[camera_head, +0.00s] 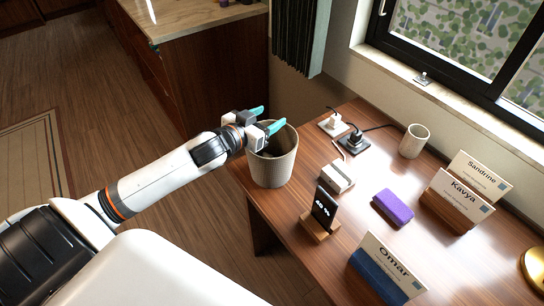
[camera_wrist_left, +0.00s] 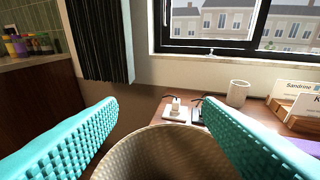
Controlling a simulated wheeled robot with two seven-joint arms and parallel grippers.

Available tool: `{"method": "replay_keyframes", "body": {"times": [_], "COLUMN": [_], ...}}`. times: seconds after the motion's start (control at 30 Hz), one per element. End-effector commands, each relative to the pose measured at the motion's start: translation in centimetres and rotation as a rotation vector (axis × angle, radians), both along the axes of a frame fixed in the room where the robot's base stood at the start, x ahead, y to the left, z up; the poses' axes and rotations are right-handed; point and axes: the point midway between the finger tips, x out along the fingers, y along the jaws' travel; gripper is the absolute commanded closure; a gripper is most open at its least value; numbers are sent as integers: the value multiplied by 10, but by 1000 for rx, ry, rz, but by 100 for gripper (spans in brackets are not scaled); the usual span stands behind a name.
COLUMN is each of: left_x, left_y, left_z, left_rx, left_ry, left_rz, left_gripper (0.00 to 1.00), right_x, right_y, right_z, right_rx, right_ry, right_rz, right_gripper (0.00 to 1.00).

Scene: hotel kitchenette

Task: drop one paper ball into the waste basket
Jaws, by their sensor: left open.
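The waste basket (camera_head: 272,170) is a beige woven bin at the left end of the wooden desk. Its inside looks dark in the head view, and what lies in it cannot be made out. My left gripper (camera_head: 267,119) has teal fingers and is open at the basket's mouth. In the left wrist view the two fingers (camera_wrist_left: 162,104) are wide apart with nothing between them, and the basket's woven wall (camera_wrist_left: 165,150) shows below and between them. I see no paper ball in either view. My right gripper is not in view.
On the desk (camera_head: 290,215) are plugs with cables (camera_head: 353,141), a beige cup (camera_head: 414,141), a white block (camera_head: 338,177), a purple block (camera_head: 393,207), a display on a wooden stand (camera_head: 323,208) and name cards (camera_head: 394,268). A counter (camera_head: 190,17) stands behind; floor (camera_head: 90,110) is open at left.

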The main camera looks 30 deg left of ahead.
Motion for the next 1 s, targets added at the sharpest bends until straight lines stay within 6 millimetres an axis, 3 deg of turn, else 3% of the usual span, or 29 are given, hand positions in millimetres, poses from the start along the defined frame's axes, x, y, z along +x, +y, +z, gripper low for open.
{"method": "replay_keyframes", "body": {"times": [0.6,1.0], "left_x": [-94,-108], "left_y": [12,14], "left_z": [18,22], "left_rx": [-1,0], "left_ry": [4,0], "left_rz": [-1,-1], "left_gripper": [40,40], "right_x": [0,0], "right_y": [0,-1], "right_z": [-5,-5], "right_rx": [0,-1], "right_ry": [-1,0], "right_rz": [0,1], "right_gripper": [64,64]}}
